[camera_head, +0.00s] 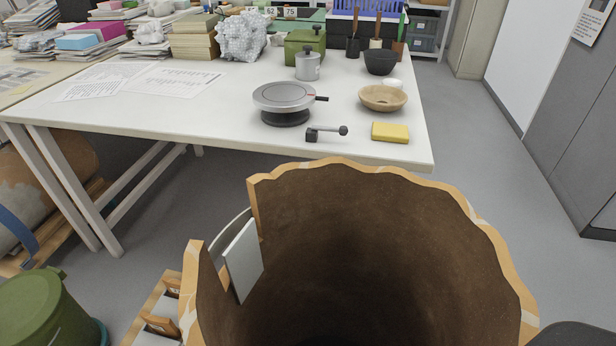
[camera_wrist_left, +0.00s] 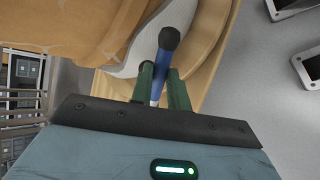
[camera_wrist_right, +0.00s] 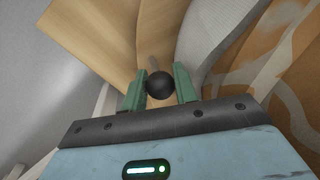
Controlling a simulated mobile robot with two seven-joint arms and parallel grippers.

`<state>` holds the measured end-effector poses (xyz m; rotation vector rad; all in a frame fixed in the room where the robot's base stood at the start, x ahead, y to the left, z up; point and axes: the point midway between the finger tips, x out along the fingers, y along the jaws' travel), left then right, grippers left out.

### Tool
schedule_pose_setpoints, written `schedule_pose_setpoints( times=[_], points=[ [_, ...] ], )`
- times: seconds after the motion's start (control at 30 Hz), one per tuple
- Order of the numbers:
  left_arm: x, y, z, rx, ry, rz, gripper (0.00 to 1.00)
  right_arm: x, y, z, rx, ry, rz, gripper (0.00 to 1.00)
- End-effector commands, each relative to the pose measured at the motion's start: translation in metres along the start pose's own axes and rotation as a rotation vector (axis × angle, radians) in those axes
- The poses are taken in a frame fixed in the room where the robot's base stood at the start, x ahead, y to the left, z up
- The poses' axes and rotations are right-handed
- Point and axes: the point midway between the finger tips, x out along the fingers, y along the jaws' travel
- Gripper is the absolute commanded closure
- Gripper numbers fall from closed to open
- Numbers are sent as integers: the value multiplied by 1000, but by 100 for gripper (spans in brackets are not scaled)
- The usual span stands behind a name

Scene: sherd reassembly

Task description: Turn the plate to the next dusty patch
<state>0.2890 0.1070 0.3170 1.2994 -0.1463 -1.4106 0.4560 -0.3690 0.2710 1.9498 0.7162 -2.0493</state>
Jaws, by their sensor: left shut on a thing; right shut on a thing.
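A grey round plate (camera_head: 284,95) lies flat on a dark round base (camera_head: 285,116) on the white table; a small red mark and a dark handle show at its right side. No dusty patch can be made out at this size. My left gripper (camera_wrist_left: 160,72) is shut on a blue handle (camera_wrist_left: 157,88) with a black rounded end, close to the big jar's wall. My right gripper (camera_wrist_right: 160,74) is shut on a black ball knob (camera_wrist_right: 160,86) with a thin grey rod behind it. Neither gripper shows in the head view.
A big broken jar (camera_head: 350,185) with a jagged rim fills the foreground, a pale panel (camera_head: 244,260) at its left gap. On the white table (camera_head: 200,115) are a yellow sponge (camera_head: 390,132), a tan bowl (camera_head: 382,97) and a small clamp (camera_head: 327,133).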

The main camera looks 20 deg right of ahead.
Motion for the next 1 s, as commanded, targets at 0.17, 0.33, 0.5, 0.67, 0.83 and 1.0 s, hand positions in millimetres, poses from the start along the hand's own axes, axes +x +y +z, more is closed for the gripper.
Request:
schedule_pose_setpoints(
  times=[0.17,0.33,0.5,0.67,0.83,1.0],
  points=[
    [0,0,0,0,0,0,100,0,0,0,0,0,1,100],
    [0,0,0,0,0,0,100,0,0,0,0,0,1,100],
    [0,0,0,0,0,0,100,0,0,0,0,0,0,58],
    [0,0,0,0,0,0,100,0,0,0,0,0,0,51],
    [0,1,0,0,0,1,100,-1,0,0,0,0,0,51],
    [-5,9,2,6,3,5,100,-16,0,-1,0,2,3,51]
  ],
)
